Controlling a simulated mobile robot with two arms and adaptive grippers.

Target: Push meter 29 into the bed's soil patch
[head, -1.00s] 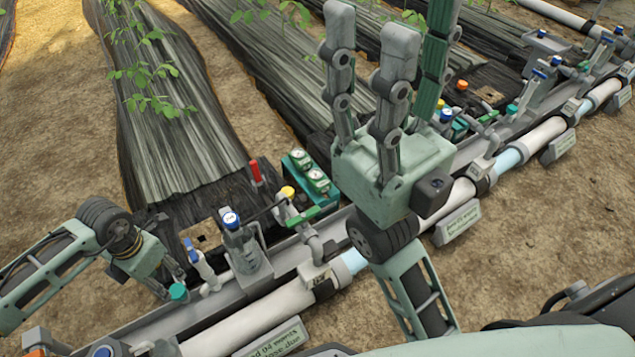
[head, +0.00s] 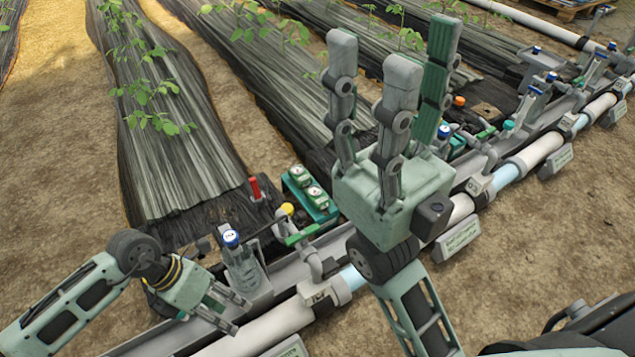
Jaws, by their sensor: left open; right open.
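Two small dial meters, an upper one (head: 300,176) and a lower one (head: 317,197), sit in a green holder (head: 329,218) beside the pipe. Their numbers are too small to read, so I cannot tell which is meter 29. A small tan soil patch (head: 204,246) shows in the black bed cover, partly hidden behind my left arm and the bottle. My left gripper (head: 240,315) is open and empty over the grey trough, left of and nearer than the holder. My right gripper (head: 392,55) is open and empty, fingers pointing up, right of the holder.
A red-handled tool (head: 255,188) and a green-handled valve (head: 301,235) stand close to the holder. The pipe (head: 275,325) runs along the front. Bare ground lies at lower right.

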